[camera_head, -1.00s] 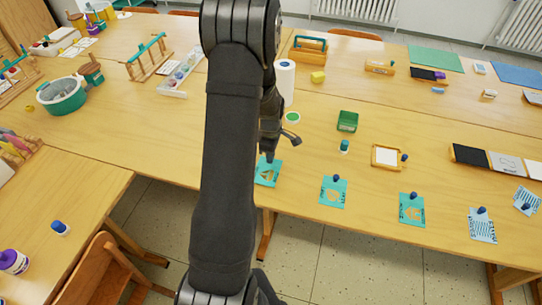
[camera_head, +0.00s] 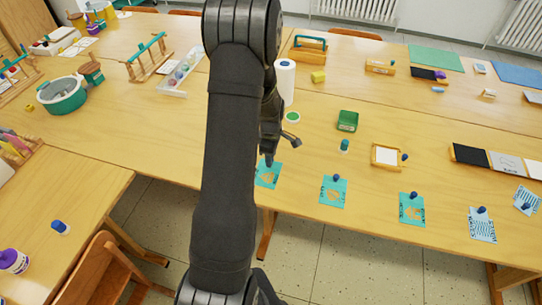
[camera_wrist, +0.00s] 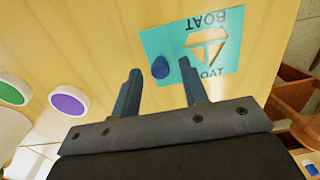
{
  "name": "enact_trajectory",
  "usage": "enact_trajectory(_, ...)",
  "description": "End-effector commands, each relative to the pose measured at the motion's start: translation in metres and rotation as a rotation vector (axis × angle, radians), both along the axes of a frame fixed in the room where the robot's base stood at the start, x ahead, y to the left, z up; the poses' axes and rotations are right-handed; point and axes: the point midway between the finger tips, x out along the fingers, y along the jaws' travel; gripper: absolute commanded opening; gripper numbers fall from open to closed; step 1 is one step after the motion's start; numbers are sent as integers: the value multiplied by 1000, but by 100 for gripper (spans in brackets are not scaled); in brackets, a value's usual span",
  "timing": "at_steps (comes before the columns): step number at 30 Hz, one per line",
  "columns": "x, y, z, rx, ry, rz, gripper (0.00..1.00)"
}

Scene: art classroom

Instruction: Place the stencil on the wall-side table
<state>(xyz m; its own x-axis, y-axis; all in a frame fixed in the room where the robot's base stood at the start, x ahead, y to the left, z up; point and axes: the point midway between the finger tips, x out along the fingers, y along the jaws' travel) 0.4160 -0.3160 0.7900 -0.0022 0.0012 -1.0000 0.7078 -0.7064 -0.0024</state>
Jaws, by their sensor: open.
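A teal stencil card (camera_wrist: 197,52) lettered BOAT, with a boat cut-out and a blue knob (camera_wrist: 160,67), lies flat in the wrist view. It also shows at the table's near edge in the head view (camera_head: 270,176), partly behind my arm. My gripper (camera_wrist: 160,70) is open, its two dark fingers on either side of the knob in the picture. I cannot tell whether they are level with it. Two similar teal stencils (camera_head: 333,195) (camera_head: 411,213) lie to the right. I cannot tell which table is the wall-side one.
A wooden chair (camera_head: 95,272) is at lower left.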

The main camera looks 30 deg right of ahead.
Motion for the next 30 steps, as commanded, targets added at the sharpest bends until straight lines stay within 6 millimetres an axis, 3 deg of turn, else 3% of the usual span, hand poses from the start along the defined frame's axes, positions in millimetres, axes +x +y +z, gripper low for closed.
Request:
enact_trajectory(12, 1, -1, 78, -3, -4, 0, 40)
enact_trajectory(18, 1, 0, 107, -2, -2, 0, 40)
enact_trajectory(30, 0, 0, 117, -1, -1, 0, 40)
